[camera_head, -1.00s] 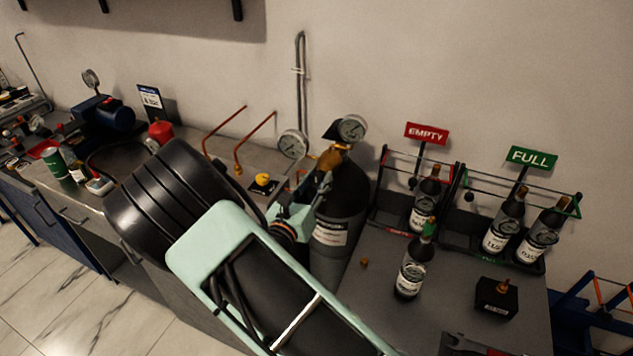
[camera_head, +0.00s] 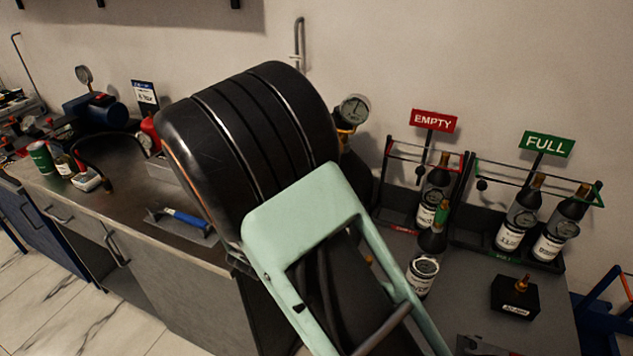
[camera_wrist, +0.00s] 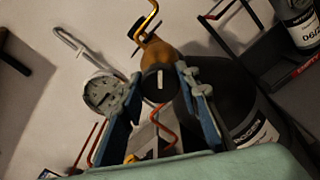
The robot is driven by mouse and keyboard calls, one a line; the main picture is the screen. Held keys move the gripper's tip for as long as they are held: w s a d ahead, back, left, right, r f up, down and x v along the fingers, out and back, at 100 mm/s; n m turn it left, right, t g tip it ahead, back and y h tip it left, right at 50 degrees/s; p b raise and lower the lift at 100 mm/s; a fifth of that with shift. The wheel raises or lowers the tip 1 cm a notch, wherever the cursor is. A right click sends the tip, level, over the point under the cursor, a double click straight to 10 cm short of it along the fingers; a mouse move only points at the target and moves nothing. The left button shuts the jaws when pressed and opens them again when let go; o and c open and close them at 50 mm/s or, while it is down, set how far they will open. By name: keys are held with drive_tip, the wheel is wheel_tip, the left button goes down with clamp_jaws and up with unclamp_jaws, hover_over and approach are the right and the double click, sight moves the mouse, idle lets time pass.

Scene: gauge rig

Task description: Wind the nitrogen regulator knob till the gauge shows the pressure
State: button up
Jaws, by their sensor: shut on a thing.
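The regulator knob (camera_wrist: 160,90), black with a white mark, sits between my gripper's (camera_wrist: 162,78) blue fingers in the wrist view, and the gripper is shut on it. The brass regulator body (camera_wrist: 161,52) is just behind the knob. The black nitrogen cylinder (camera_wrist: 222,100) stands beside it with a white label. A round white gauge (camera_wrist: 103,94) shows left of the fingers; its reading is too small to tell. In the head view a gauge (camera_head: 355,109) shows above the cylinder (camera_head: 357,172); my arm hides the knob and gripper there.
Bottles stand in the racks under the EMPTY sign (camera_head: 435,121) and FULL sign (camera_head: 547,145). One bottle (camera_head: 424,270) stands in front of them, near a small black block (camera_head: 515,295). A blue-handled tool (camera_head: 185,217) lies on the left bench.

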drive_tip(key=m+b, duration=0.2)
drive_tip(key=b, duration=0.2)
drive_tip(key=f+m+b, duration=0.1)
drive_tip(key=m+b, duration=0.2)
drive_tip(key=b, duration=0.2)
drive_tip(key=m+b, duration=0.1)
drive_tip(key=b, duration=0.1)
drive_tip(key=m+b, duration=0.1)
drive_tip(key=b, duration=0.2)
drive_tip(key=shift+r+m, duration=0.25)
drive_tip(key=shift+m, duration=0.15)
drive_tip(key=shift+r+m+b, duration=0.2)
drive_tip(key=shift+m+b, duration=0.2)
drive_tip(key=shift+b, duration=0.2)
drive_tip(key=o, duration=1.2)
drive_tip(key=shift+c, duration=0.2)
drive_tip(key=v, duration=1.2)
